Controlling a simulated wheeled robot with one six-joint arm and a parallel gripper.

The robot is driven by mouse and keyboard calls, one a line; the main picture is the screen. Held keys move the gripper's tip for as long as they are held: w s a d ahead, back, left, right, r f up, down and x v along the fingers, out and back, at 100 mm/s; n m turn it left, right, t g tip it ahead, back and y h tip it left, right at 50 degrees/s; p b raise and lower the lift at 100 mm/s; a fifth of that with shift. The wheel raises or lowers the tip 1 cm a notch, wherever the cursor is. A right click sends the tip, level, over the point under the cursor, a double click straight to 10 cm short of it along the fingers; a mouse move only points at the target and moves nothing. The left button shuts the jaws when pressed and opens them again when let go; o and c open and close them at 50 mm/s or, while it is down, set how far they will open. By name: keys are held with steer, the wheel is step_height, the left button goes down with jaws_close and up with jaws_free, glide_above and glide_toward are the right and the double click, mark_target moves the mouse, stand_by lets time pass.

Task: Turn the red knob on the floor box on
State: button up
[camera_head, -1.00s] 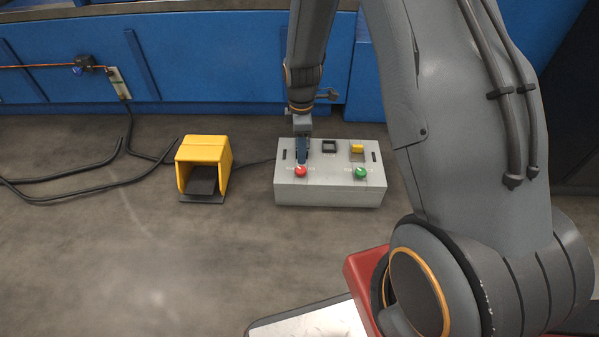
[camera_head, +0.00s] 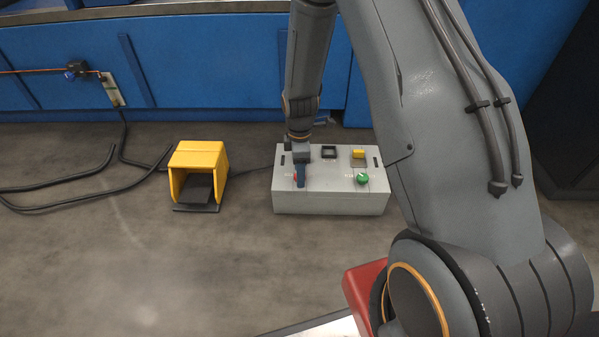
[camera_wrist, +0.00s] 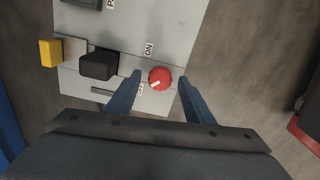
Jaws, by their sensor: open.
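The grey floor box (camera_head: 330,205) stands on the floor in front of the blue machine. Its red knob (camera_wrist: 160,77) shows in the wrist view, with a white mark pointing to the lower left, toward the OFF label (camera_wrist: 141,90). The ON label (camera_wrist: 149,48) is above it. My gripper (camera_wrist: 160,80) is open, one finger on each side of the knob with small visible gaps. In the head view my gripper (camera_head: 300,180) covers most of the red knob. I cannot tell how far down the fingers reach.
The box also carries a green knob (camera_head: 362,179), a black switch (camera_head: 329,152) and a yellow switch (camera_head: 358,153). A yellow foot pedal (camera_head: 198,160) stands left of the box. Black cables (camera_head: 70,195) lie further left. The floor in front is clear.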

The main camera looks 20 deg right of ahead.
steer(key=shift+c, duration=0.2)
steer(key=c, duration=1)
steer(key=shift+r+p, duration=0.1)
steer(key=shift+p, duration=0.4)
steer(key=m+p, duration=0.4)
steer(key=shift+r+p, duration=0.15)
steer(key=shift+p, duration=0.25)
steer(key=m+p, duration=0.4)
steer(key=shift+m, duration=0.3)
steer(key=m+p, duration=0.3)
steer(key=m, duration=0.1)
steer(key=m+p, duration=0.2)
steer(key=m, duration=0.3)
steer(key=shift+w+d, duration=0.1)
steer(key=shift+f+m, duration=0.2)
steer(key=shift+m, duration=0.1)
